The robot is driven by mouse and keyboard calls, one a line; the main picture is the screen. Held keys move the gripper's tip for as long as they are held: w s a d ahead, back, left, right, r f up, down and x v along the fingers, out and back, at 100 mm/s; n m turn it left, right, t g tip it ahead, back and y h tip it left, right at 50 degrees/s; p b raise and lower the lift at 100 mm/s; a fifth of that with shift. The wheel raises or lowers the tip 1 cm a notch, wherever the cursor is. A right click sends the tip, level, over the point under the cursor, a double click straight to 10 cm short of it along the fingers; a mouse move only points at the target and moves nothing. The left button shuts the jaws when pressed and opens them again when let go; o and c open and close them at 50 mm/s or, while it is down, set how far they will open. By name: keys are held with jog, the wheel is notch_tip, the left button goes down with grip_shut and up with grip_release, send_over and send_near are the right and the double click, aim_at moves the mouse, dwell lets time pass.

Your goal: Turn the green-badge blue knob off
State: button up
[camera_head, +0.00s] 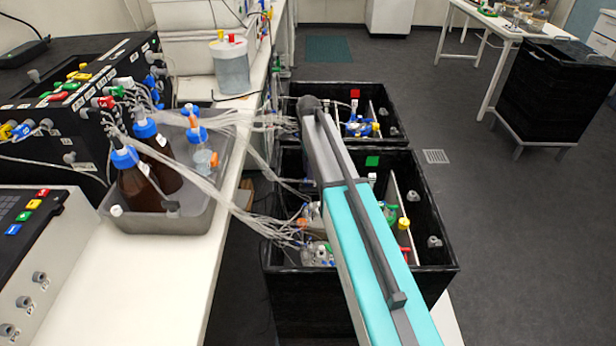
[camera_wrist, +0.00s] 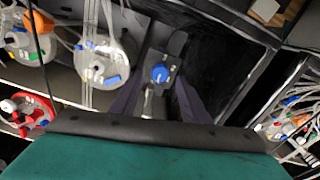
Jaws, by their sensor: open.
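The green badge (camera_head: 372,161) is on the inner back wall of the nearer black box (camera_head: 436,215). In the wrist view a blue knob (camera_wrist: 160,73) sits on a dark grey mount with a metal fitting below it. My gripper (camera_wrist: 158,92) is open, with its dark fingers low on either side of the knob's line. The knob shows between and beyond the fingers, and I cannot tell how far away it is. Nothing is held. In the head view my teal arm lies over this box and hides the knob and my gripper.
Vessels with clear tubing (camera_wrist: 103,64) stand left of the knob. A red-ringed vessel (camera_wrist: 28,114) is lower left. A second black box with a red badge (camera_head: 355,94) is behind. A bench with brown bottles (camera_head: 140,190) runs along the left.

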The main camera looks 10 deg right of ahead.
notch_tip(320, 180, up, 11)
jog(key=b, duration=0.1)
jog(key=shift+f, duration=0.15)
dwell(0.3)
dwell(0.4)
